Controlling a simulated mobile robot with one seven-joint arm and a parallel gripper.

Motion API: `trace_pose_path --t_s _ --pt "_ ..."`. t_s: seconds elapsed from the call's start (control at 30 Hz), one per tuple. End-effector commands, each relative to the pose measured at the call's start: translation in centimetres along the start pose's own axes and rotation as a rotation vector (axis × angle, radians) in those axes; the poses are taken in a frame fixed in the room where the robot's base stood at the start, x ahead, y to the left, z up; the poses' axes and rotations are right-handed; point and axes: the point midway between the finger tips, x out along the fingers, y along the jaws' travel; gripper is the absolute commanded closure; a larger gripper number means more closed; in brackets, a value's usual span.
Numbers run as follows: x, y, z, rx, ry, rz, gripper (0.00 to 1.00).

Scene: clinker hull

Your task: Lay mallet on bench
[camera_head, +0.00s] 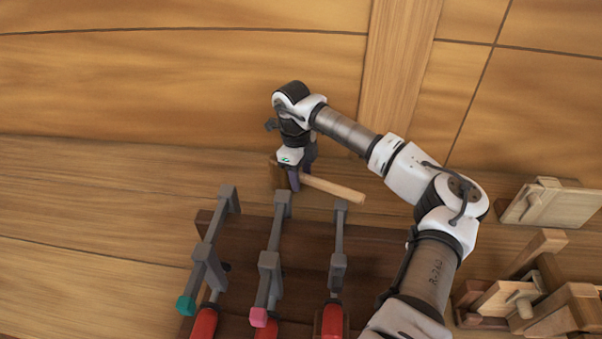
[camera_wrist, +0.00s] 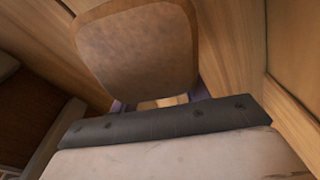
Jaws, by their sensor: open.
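The mallet has a brown wooden head (camera_head: 277,173) and a pale handle (camera_head: 336,189) that points to the right in the head view. In the wrist view its broad brown head (camera_wrist: 140,45) fills the upper middle, with a bit of pale handle (camera_wrist: 163,102) below it. My gripper (camera_head: 298,179) points down at the mallet, beside the head, with its dark purple fingers at the head end of the handle. The fingers (camera_wrist: 160,101) show on both sides of the handle and are open. Contact between the mallet and the light wooden surface (camera_head: 100,185) cannot be told.
Several clamps with grey bars (camera_head: 270,250) and red handles stand at a dark brown wooden board (camera_head: 245,240) in front of my gripper. Wooden planes (camera_head: 550,203) and other wooden tools (camera_head: 535,290) lie at the right. The light planking at the left is clear.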

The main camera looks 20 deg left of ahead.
Motion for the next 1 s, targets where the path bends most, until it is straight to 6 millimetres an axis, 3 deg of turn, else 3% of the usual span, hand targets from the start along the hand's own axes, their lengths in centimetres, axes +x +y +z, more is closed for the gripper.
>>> trace_pose_path --t_s 0.27,0.7,1.0 --pt "-0.9 -0.1 0.0 0.001 0.0 -0.001 0.54" --pt "-10.3 -0.1 0.1 0.0 0.0 -0.004 0.54" --pt "-13.6 0.0 0.0 0.0 0.0 -0.001 0.54"
